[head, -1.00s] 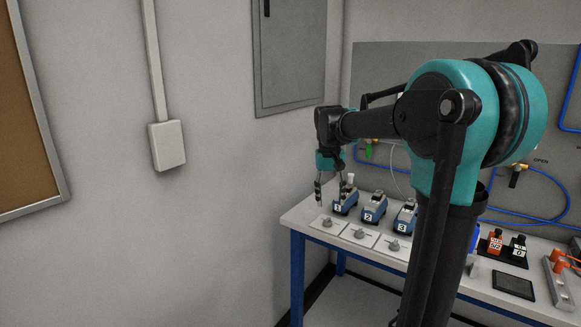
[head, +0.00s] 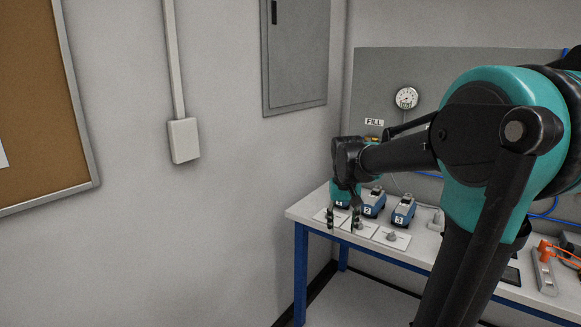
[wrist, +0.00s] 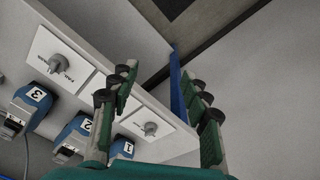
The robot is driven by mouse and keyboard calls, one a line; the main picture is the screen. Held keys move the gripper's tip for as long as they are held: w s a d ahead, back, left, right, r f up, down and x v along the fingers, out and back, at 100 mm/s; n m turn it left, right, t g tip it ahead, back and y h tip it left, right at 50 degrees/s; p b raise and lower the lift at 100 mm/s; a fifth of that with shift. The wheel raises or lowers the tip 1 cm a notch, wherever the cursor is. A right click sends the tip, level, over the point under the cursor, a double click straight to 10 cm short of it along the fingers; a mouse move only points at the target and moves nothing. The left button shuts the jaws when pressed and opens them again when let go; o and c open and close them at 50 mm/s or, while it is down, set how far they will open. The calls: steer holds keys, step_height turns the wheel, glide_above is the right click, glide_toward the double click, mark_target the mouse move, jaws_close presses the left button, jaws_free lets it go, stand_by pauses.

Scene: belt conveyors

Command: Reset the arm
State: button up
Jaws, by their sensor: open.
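My gripper (head: 342,222) is at the front left of the workbench, with the arm reaching in from the right. Its two fingers are apart with nothing between them; the wrist view shows the open gap (wrist: 163,88) over the bench edge. In the head view the fingers overlap the white knob plates, and the wrist hides part of blue unit 1 (head: 341,203). Whether a finger touches anything is unclear.
Blue unit 2 (head: 373,205) and unit 3 (head: 403,211) stand right of unit 1. A knob plate (head: 391,237) lies in front. The grey panel (head: 375,75) with a gauge (head: 405,98) stands behind. Space left of the bench (head: 302,212) is open floor and wall.

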steer(key=s+d+f+t, duration=0.3)
steer(key=s+f, duration=1.2)
steer(key=s, duration=0.2)
steer(key=shift+d+f, duration=0.15)
steer(key=shift+f, duration=0.05)
